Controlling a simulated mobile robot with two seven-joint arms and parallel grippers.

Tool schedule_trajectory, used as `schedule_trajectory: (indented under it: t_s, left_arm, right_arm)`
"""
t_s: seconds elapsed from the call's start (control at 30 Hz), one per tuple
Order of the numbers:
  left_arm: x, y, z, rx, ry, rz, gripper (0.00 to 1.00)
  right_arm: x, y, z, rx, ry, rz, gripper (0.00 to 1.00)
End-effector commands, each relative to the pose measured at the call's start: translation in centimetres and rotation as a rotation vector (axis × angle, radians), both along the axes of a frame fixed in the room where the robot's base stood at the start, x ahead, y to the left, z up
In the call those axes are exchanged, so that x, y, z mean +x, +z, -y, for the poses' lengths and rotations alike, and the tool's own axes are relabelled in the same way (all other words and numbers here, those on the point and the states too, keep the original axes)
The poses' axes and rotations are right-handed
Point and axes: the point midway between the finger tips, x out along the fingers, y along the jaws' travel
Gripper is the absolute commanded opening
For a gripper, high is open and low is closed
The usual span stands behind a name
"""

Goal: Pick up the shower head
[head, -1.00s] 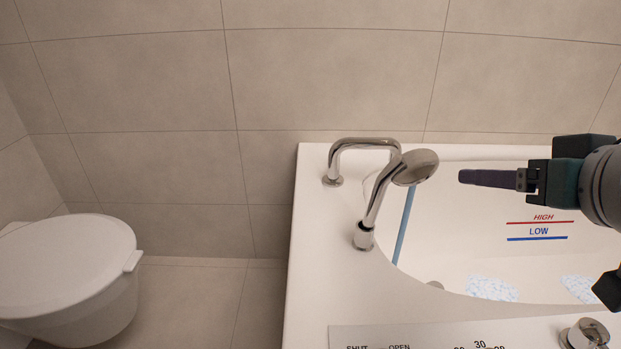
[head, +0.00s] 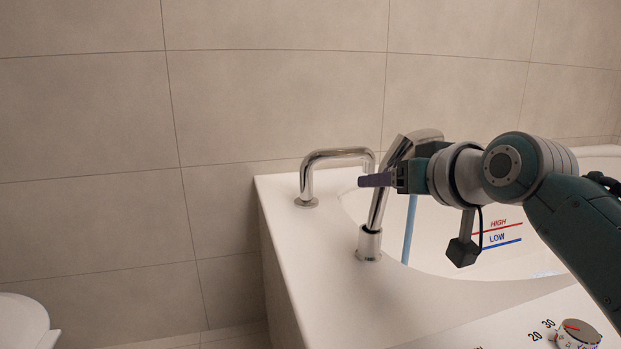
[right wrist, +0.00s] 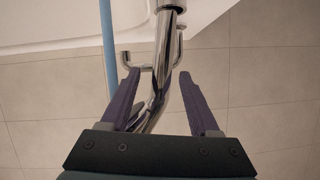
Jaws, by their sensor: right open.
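The chrome shower head (head: 378,212) stands tilted in its round holder on the white tub rim. Its head end, at the upper right, is partly hidden behind my right gripper (head: 375,180). My right gripper reaches in from the right at the height of the upper handle. In the right wrist view, the shower head's handle (right wrist: 167,45) runs between the two purple fingers of the open right gripper (right wrist: 160,76). Gaps show on both sides of the handle. My left gripper is not in view.
A bent chrome spout (head: 306,172) stands on the rim left of the shower head. A blue strip (head: 409,228) runs down inside the bathtub (head: 300,240). A dial (head: 578,334) is at the lower right. A toilet (head: 22,322) is at the lower left.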

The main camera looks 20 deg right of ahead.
Motion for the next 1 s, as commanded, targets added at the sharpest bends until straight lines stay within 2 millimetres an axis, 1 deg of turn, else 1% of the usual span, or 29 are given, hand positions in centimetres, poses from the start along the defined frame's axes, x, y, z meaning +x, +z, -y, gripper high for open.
schedule_trajectory:
  t_s: [0.03,0.1,0.2,0.33,0.57,1.0]
  left_arm:
    - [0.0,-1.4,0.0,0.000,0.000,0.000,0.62]
    - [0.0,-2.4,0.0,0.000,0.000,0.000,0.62]
    - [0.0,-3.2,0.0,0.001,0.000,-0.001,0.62]
    - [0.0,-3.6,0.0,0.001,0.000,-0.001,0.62]
    - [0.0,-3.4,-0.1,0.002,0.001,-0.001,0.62]
    - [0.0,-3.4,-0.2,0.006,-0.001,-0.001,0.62]
  right_arm:
    - [0.8,-0.9,-0.1,0.002,0.001,0.002,0.62]
    - [1.8,-1.4,-0.1,0.002,0.001,0.002,0.62]
    - [3.0,-1.7,-0.1,0.000,0.000,0.001,0.62]
    - [3.8,-1.8,-0.1,0.000,0.000,0.000,0.62]
    - [3.8,-1.6,-0.1,0.000,0.000,-0.001,0.62]
    - [3.8,-1.7,-0.1,0.000,-0.001,-0.001,0.13]
